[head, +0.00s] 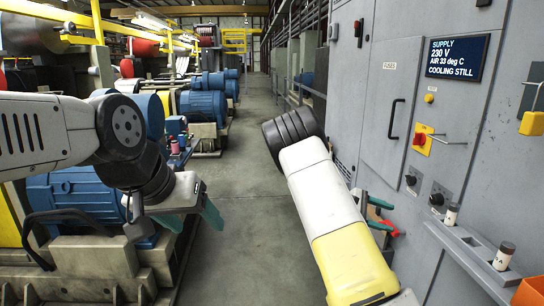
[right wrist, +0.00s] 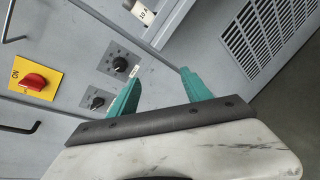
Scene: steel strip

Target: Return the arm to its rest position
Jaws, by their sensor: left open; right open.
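My left gripper (head: 190,216) hangs at the left in the head view, in front of the blue machines. Its teal fingers are apart with nothing seen between them. My right arm reaches up the middle of the head view, and its gripper (head: 381,214) is partly hidden behind the arm, close to the grey cabinet. In the right wrist view the right gripper (right wrist: 159,92) has its two teal fingers spread and empty, in front of the cabinet face. One finger overlaps the panel just beside a black knob (right wrist: 120,64).
The grey cabinet (head: 385,75) fills the right side, with a display (head: 457,57), a red switch (head: 419,139) on a yellow plate, and a ledge (head: 475,255) holding cylindrical fuses (head: 503,257). Blue motors (head: 70,197) line the left. The aisle floor (head: 245,180) between is clear.

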